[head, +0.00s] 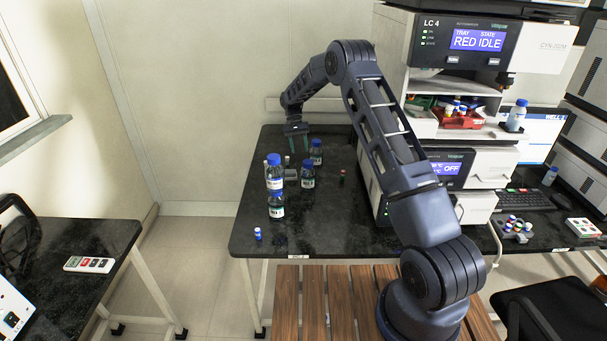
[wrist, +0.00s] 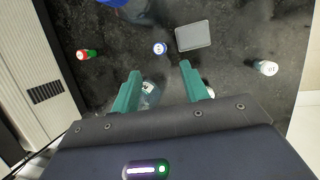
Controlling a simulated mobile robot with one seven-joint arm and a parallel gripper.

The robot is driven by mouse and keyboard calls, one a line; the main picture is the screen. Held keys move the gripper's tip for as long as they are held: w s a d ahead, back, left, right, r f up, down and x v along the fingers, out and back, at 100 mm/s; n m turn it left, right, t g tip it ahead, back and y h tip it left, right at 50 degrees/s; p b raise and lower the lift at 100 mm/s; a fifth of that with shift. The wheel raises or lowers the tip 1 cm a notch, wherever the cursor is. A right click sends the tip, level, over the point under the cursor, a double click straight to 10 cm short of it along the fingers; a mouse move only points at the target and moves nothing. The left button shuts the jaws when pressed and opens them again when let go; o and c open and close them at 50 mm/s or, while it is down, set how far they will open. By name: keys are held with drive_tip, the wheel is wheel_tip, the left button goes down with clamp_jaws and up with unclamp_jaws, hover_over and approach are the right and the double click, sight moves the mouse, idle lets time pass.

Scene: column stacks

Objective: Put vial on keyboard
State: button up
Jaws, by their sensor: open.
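My gripper (head: 299,148) is open and empty over the back of the dark bench, fingers pointing down; the wrist view also shows its green fingers (wrist: 160,72). A small blue-capped vial (wrist: 160,48) stands just beyond the gap between the fingertips in the wrist view. A small vial with a red and green top (wrist: 86,54) and a pale-capped vial (wrist: 266,67) stand farther off to either side. The black keyboard (head: 524,199) lies on the bench at right.
A flat grey block (wrist: 193,36) lies near the vial. The LC 4 instrument (head: 455,45) stands between this area and the keyboard. A vial rack (head: 516,230) sits before the keyboard.

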drive_tip(key=m, duration=0.2)
drive_tip(key=s+a+m+t+h, duration=0.1)
drive_tip(key=m, duration=0.2)
drive_tip(key=s+m+t, duration=0.1)
drive_tip(key=m, duration=0.1)
drive_tip(key=shift+s+a+f+m+h, duration=0.25)
drive_tip(key=shift+f+m+h, duration=0.05)
drive_tip(key=shift+f, duration=0.1)
drive_tip(key=m, duration=0.1)
drive_tip(key=s+m+t, duration=0.1)
drive_tip(key=m, duration=0.1)
drive_tip(key=shift+a, duration=0.15)
drive_tip(key=f+m, duration=0.1)
drive_tip(key=d+f+m+t, duration=0.1)
drive_tip(key=f+m, duration=0.2)
drive_tip(key=shift+s+d+f+m+t+h, duration=0.25)
drive_tip(key=shift+s+d+m+t+h, duration=0.05)
drive_tip(key=shift+d, duration=0.05)
drive_tip(key=shift+d+x, duration=0.2)
drive_tip(key=shift+x, duration=2.55)
drive_tip(key=shift+w+r, duration=0.1)
clamp_jaws()
drive_tip(key=shift+r, duration=0.1)
